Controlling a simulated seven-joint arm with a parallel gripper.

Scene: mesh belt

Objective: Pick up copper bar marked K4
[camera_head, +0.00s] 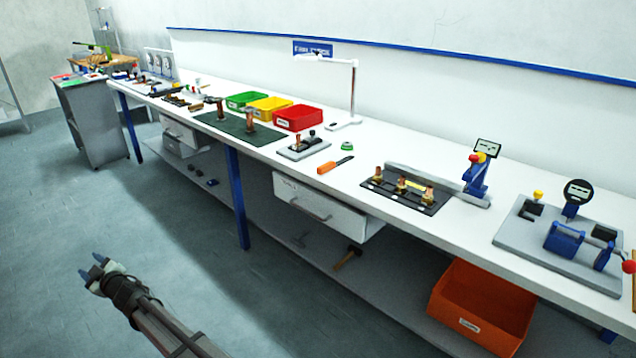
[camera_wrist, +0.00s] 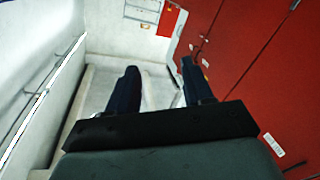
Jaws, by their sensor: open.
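My gripper (camera_head: 91,266) is over the floor at the lower left of the head view, well away from the bench. Its two fingers also show in the wrist view (camera_wrist: 159,68), apart with nothing between them. Copper-coloured upright pieces stand on the bench: two on a dark green mat, one at its front (camera_head: 250,120) and one farther back (camera_head: 220,108). Several more stand on a black plate (camera_head: 425,208), one at its left end (camera_head: 378,173). Another small copper piece (camera_head: 298,141) is on a grey plate. No K4 mark is legible, so I cannot tell which is K4.
The long white bench (camera_head: 325,205) runs along the wall. Green (camera_head: 240,102), yellow (camera_head: 268,110) and red (camera_head: 300,120) bins stand behind the mat. An orange bin (camera_head: 480,310) is on the lower shelf. The floor (camera_head: 70,220) before the bench is clear. Red cabinets (camera_wrist: 245,60) fill the wrist view's right.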

